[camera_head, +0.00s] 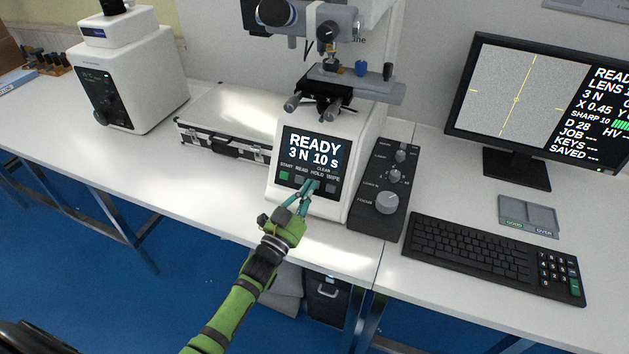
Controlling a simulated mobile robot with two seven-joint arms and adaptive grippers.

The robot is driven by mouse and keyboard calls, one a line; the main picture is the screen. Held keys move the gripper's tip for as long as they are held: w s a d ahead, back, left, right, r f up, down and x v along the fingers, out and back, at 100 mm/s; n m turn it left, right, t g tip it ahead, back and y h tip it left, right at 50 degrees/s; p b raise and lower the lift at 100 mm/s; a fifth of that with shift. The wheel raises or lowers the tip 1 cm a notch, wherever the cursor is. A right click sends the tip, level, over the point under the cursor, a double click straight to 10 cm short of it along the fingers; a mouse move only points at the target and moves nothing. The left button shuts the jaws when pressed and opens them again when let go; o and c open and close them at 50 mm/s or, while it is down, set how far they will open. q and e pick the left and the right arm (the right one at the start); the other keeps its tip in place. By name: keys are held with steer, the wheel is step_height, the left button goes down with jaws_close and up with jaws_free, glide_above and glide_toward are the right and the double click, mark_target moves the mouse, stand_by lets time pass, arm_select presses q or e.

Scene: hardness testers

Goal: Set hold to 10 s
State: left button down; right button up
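The white hardness tester (357,160) stands at the middle of the bench. Its tilted front panel has a dark display (313,149) reading READY, 3 N, 10 s. Below it is a row of keys marked START, READ, HOLD and WIPE, with a small CLEAR label above. The START key (284,176) is green. My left gripper (312,186) reaches up from below, its teal fingers close together with the tips at the HOLD key and covering most of it. Contact with the key cannot be told for sure. The gripper holds nothing. My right gripper is not in view.
A knob box (387,199) stands right of the tester, then a keyboard (492,254), a two-part GOOD/OVER tray (528,215) and a monitor (540,95). A silver case (222,118) and another white tester (130,80) are left. The bench front left of centre is clear.

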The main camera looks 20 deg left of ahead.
arm_select(q)
steer(key=s+p, duration=0.1)
steer(key=s+r+p, duration=0.1)
steer(key=s+p, duration=0.1)
steer(key=s+r+p, duration=0.1)
steer(key=shift+s+r, duration=0.2)
steer(key=shift+r, duration=0.05)
stand_by(0.3)
steer(key=shift+a, duration=0.1)
stand_by(0.5)
